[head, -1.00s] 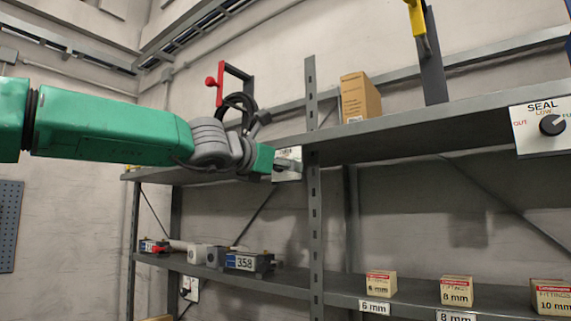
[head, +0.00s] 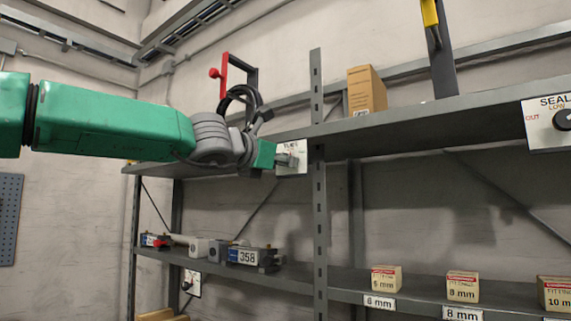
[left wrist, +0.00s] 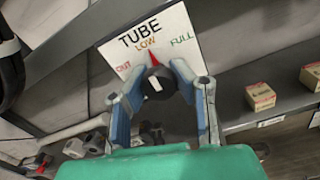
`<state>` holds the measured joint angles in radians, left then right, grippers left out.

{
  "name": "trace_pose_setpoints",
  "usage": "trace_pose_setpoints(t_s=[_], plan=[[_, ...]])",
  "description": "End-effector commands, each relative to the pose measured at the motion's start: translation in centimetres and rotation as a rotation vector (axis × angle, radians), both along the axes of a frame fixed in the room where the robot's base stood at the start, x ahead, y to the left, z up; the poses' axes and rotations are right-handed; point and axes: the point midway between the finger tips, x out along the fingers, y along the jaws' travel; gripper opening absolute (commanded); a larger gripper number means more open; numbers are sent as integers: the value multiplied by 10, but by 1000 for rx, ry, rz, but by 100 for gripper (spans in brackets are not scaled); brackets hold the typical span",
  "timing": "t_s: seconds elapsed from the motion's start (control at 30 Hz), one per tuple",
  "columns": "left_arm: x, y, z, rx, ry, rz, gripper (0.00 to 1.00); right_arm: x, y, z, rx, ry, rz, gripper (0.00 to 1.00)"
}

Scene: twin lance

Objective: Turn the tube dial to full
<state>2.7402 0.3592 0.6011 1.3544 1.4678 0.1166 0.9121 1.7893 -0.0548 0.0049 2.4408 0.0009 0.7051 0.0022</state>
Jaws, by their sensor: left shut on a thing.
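The TUBE panel (left wrist: 174,22) is a white plate marked OUT, LOW and FULL. In the head view it (head: 296,167) hangs at the upper shelf's edge, partly hidden by my left gripper (head: 287,160). The tube dial (left wrist: 160,86) is a dark knob with a red pointer. The pointer points close to LOW, slightly to its FULL side. In the left wrist view, the blue-and-grey fingers of my left gripper (left wrist: 162,92) are on either side of the knob, shut on it. My right gripper is not in view.
A SEAL panel (head: 541,136) with its own dial is at the right on the upper shelf edge. A carton (head: 366,91) and a red lever (head: 224,76) are above the shelf. Small labelled boxes (head: 462,287) and a 358 unit (head: 245,256) stand on the lower shelf.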

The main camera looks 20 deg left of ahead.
Motion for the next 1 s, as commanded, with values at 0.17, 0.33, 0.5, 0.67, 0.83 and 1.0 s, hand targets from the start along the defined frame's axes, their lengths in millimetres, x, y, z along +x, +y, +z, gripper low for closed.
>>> trace_pose_setpoints(t_s=[0.17, 0.33, 0.5, 0.67, 0.83, 1.0], plan=[[-1, 2, 4, 66, -30, 2, 0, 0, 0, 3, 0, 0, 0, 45], [-1, 2, 4, 181, -72, 2, 0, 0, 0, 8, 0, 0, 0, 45], [-1, 2, 5, 330, -126, 3, 0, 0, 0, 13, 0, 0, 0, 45], [-2, 1, 4, 474, -178, 2, 0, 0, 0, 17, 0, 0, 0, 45], [-2, 1, 3, 622, -231, 2, 0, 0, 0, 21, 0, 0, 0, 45], [-2, 1, 3, 753, -279, 0, 0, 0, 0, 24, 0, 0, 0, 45]])
